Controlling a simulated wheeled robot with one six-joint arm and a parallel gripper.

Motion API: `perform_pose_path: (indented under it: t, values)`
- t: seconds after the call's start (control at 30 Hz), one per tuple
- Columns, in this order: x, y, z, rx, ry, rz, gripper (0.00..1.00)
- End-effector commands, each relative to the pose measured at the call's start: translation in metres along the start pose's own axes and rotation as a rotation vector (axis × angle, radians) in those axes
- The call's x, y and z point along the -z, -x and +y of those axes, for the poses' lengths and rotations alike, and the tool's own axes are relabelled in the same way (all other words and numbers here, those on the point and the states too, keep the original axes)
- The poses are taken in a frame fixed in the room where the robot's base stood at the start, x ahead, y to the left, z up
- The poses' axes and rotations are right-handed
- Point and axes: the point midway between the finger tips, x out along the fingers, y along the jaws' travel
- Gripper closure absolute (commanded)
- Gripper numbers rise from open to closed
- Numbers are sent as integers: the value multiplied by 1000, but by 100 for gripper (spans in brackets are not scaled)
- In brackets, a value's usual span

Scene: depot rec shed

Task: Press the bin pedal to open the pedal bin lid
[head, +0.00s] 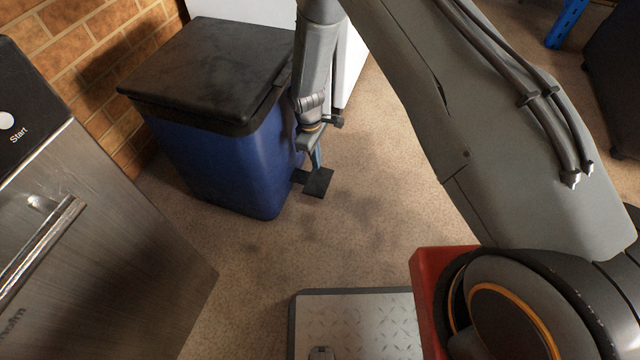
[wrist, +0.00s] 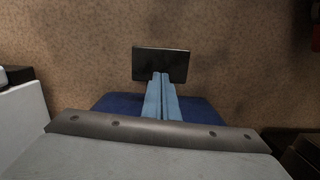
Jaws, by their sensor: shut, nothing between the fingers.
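The pedal bin (head: 215,165) has a blue body and stands by the brick wall. Its black lid (head: 210,65) is closed. The black, flat bin pedal (head: 319,184) sticks out low from the bin's right side. My gripper (head: 317,160) points down close above the pedal, with its light-blue fingers shut. In the wrist view the shut fingertips (wrist: 160,76) overlap the near edge of the pedal (wrist: 160,58). I cannot tell whether they touch it. Part of the blue bin body (wrist: 105,102) shows beside the fingers there.
A steel appliance (head: 90,230) marked "Start" stands at the left front. A white cabinet (head: 352,60) stands behind the bin. The carpeted floor (head: 270,250) in front of the pedal is clear. A dark object (head: 615,80) stands at the far right.

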Motion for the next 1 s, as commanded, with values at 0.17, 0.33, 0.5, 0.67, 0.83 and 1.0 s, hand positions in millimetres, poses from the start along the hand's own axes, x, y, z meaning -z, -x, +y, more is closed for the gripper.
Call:
perform_pose_path:
  t: [0.17,0.33,0.5,0.67,0.83,1.0]
  values:
    - [1,-3,0,0,5,0,100]
    - [1,-3,0,0,5,-1,100]
    - [1,-6,0,1,4,-1,100]
    - [1,-17,0,1,4,-2,100]
    - [1,-36,0,2,4,-2,100]
    - [1,-57,0,1,4,-1,100]
